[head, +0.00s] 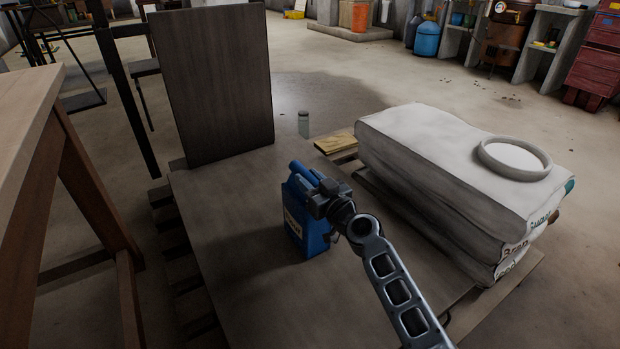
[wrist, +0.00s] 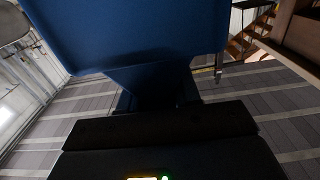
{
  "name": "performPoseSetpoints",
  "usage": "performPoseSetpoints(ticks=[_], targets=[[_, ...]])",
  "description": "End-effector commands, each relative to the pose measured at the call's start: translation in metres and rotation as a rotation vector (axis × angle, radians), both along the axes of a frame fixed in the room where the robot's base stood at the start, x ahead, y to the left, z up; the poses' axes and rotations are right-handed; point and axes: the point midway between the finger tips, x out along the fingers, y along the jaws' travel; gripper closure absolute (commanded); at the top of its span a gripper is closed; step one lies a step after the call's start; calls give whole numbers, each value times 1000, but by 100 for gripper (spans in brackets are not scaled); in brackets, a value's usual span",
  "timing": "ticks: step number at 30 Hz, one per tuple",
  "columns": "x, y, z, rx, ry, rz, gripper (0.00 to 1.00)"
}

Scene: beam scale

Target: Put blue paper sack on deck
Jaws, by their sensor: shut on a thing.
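The blue paper sack (head: 309,238) stands upright with a pale label on its side, over the middle of the dark deck (head: 240,295). My gripper (head: 318,190) is shut on the top of the sack. The sack's bottom is at or very near the deck's surface; I cannot tell whether it touches. In the wrist view the blue sack (wrist: 130,35) fills the top middle, close to the jaws. My gripper hides part of the sack's top.
A tall dark panel (head: 215,85) rises at the deck's back edge. Stacked pale sacks (head: 430,150), with a ring-shaped pan (head: 513,158) on top, lie to the right. A small grey cylinder (head: 303,124) stands behind. A wooden table (head: 30,110) is at left. The deck's front is clear.

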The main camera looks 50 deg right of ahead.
Motion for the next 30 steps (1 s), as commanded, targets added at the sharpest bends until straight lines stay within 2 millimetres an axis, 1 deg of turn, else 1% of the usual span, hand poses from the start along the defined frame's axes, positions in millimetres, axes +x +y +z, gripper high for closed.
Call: performPoseSetpoints(ticks=[1, 7, 13, 14, 15, 21, 30], targets=[[1, -1, 7, -4, -11, -2, 100], [1, -1, 7, -5, -11, -2, 100], [1, -1, 3, -4, -11, -2, 100], [0, 0, -2, 0, -1, 0, 65], [0, 0, -2, 0, -1, 0, 61], [0, 0, -2, 0, 0, 0, 42], [0, 0, 1, 0, -1, 0, 42]])
